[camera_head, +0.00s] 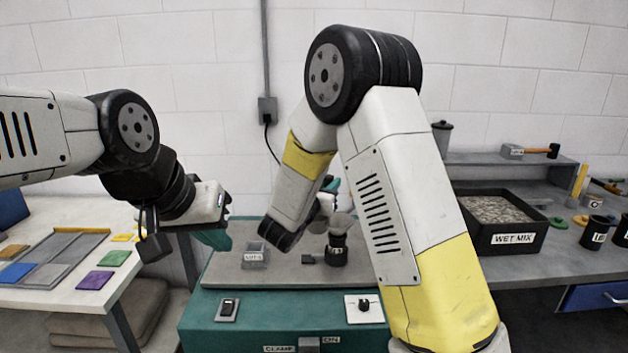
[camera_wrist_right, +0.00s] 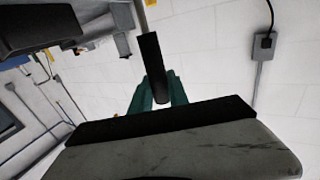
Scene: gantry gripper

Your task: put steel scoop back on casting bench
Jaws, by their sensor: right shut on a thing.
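In the right wrist view, my right gripper (camera_wrist_right: 160,100) has its teal fingers shut around the black handle of the steel scoop (camera_wrist_right: 151,60). A thin metal shaft runs up from the handle out of frame, so the bowl is not seen there. In the head view, my right gripper (camera_head: 331,186) is mostly hidden behind my right arm, and I cannot clearly make out the scoop. A grey bench (camera_head: 490,268), perhaps the casting bench, stands at right.
A black WET MIX tray (camera_head: 512,238) fills the grey bench's left part; dark cups stand at its right. The teal cabinet (camera_head: 215,308) carries a grey plate with a small labelled block (camera_head: 256,255) and a black cup (camera_head: 337,250). A white table (camera_head: 55,290) with coloured tiles is at left.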

